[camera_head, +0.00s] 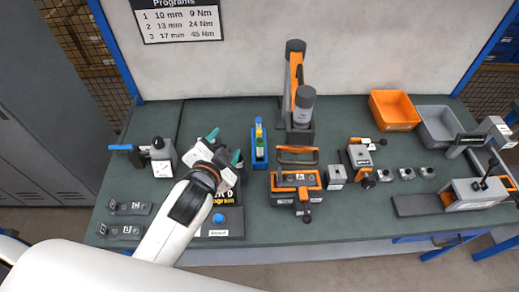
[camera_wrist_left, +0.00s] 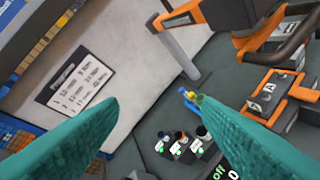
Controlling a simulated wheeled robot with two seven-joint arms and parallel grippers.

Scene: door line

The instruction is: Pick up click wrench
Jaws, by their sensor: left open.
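A tool with a blue grip (camera_head: 122,148) sticks out to the left of a grey stand (camera_head: 162,157) at the left of the bench. It looks like the click wrench, but I cannot be sure. My left gripper (camera_head: 224,146) is to the right of it, over the program unit (camera_head: 228,222), with its teal fingers apart and nothing between them. In the left wrist view its open fingers (camera_wrist_left: 149,102) frame the white wall and bench; the blue-grip tool does not show there. My right gripper is not in view.
A small blue rack (camera_head: 259,155) stands right of my left gripper. Orange (camera_head: 394,111) and grey (camera_head: 440,126) bins sit at back right. Two dark labelled brackets (camera_head: 128,208) lie front left.

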